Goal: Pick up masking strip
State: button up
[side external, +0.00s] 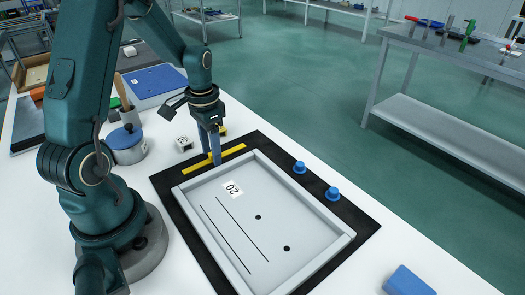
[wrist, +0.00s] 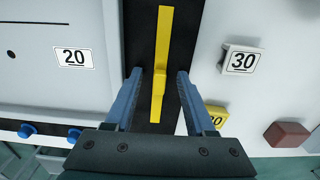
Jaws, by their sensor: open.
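The masking strip is a flat yellow bar with a raised grip at its middle. It lies on the black mat along the panel's far edge in the side external view (side external: 233,151), and also shows in the wrist view (wrist: 165,30). My gripper (side external: 213,159) is low over the strip's middle, with its fingers pointing down. In the wrist view my gripper (wrist: 159,72) is open, one finger on each side of the strip's raised grip. A gap shows between the grip and each finger. I cannot tell whether the fingertips touch the mat.
The grey panel (side external: 285,225) marked 20, with two slots and two holes, lies beside the strip. Blue knobs (side external: 332,194) stand on the mat's right. A white block marked 30 (wrist: 241,60), a yellow block (wrist: 216,115) and a red-brown block (wrist: 287,134) sit near the gripper.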

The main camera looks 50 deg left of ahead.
grip_shut()
jog(key=shift+r, duration=0.1)
jog(key=shift+r, duration=0.55)
jog(key=r, duration=0.3)
jog(key=shift+s+a+r, duration=0.25)
jog(key=shift+s+a, duration=0.1)
jog(key=s+a+r, duration=0.5)
jog(key=s+r, duration=0.1)
jog(key=s, duration=0.2)
jog(key=m, duration=1)
send_near(209, 159)
jog(key=s+d+r, duration=0.2)
jog(key=d, duration=0.4)
jog(key=s+d+m, duration=0.1)
jog(key=d+m, duration=0.7)
jog(key=d, duration=0.5)
jog(key=shift+s+f, duration=0.3)
jog(key=shift+f, duration=0.1)
